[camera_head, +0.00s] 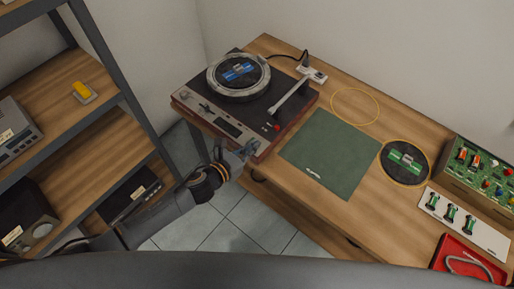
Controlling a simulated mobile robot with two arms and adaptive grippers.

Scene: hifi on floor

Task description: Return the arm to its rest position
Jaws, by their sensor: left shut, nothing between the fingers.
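My left arm comes in from the lower left. Its gripper (250,150) is shut and empty, in front of the turntable's (245,105) near right corner, close to the front edge of the wooden table (300,215). I cannot tell whether it touches the turntable. The turntable has a dark top, a reddish-brown base and a round platter with a blue part on it. Its pale tonearm (290,95) lies along the right side. My right gripper is not in view.
A green mat (332,153) lies mid-table. A dark round pad with a green part (405,162), a white strip with green parts (462,222), a circuit board (484,170) and a red tray (440,254) are to the right. A shelf rack (125,100) stands left. Tiled floor (225,238) is clear.

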